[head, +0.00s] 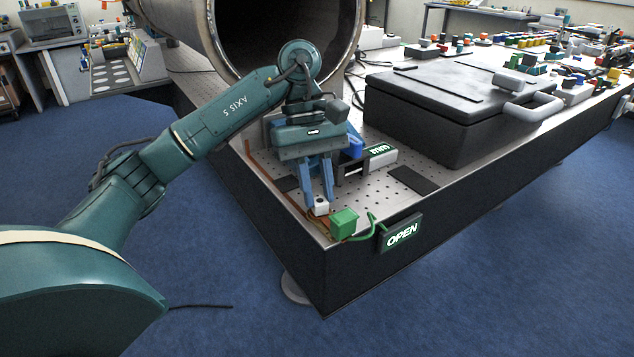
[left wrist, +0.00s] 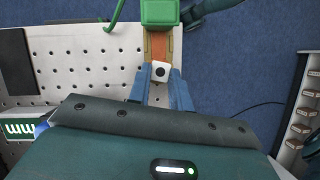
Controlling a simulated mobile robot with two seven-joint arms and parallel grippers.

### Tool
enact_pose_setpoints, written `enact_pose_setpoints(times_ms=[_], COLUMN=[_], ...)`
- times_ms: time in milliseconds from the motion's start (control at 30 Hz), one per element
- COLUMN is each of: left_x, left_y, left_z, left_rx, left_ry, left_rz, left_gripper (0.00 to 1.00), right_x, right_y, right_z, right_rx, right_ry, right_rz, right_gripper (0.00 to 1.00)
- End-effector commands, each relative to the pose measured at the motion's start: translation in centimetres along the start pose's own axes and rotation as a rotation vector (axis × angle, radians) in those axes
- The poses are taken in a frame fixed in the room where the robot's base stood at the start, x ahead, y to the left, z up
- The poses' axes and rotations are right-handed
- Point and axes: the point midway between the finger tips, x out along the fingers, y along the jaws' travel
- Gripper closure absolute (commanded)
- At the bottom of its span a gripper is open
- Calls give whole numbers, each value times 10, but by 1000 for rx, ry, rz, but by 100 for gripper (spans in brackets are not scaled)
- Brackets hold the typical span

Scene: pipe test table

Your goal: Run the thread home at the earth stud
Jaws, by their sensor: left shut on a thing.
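My left gripper (head: 319,200) reaches down at the near corner of the perforated table. Its blue fingers are shut on a small white block (head: 321,208), which has a dark round spot on its face in the left wrist view (left wrist: 160,71). A green block (head: 344,222) sits just beside it at the table's corner, with a green cable running from it. An orange-brown strip (left wrist: 159,45) lies between the white block and the green block in the left wrist view. I cannot make out a stud or its thread. My right gripper is not in view.
An OPEN sign (head: 401,233) hangs on the table's edge right of the green block. A large pipe (head: 220,30) stands behind my arm. A black case (head: 455,105) and a dark pad (head: 413,180) lie to the right. Blue floor lies beyond the corner.

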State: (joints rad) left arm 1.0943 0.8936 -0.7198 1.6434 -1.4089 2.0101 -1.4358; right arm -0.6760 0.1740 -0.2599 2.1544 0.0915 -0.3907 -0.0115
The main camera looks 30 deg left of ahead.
Motion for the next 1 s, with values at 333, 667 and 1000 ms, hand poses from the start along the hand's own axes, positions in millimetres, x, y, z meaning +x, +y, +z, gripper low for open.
enact_pose_setpoints(times_ms=[333, 667, 1000], left_x=[-2, 1, -3], left_y=[3, 3, 6], left_z=[3, 1, 6], left_rx=[326, 359, 666], left_ry=[-9, -10, -15], left_rz=[-149, -161, -296], left_gripper=[100, 100, 100], right_x=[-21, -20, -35], right_y=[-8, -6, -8], right_z=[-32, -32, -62], right_rx=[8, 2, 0], right_ry=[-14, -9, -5], right_rz=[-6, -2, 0], right_gripper=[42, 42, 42])
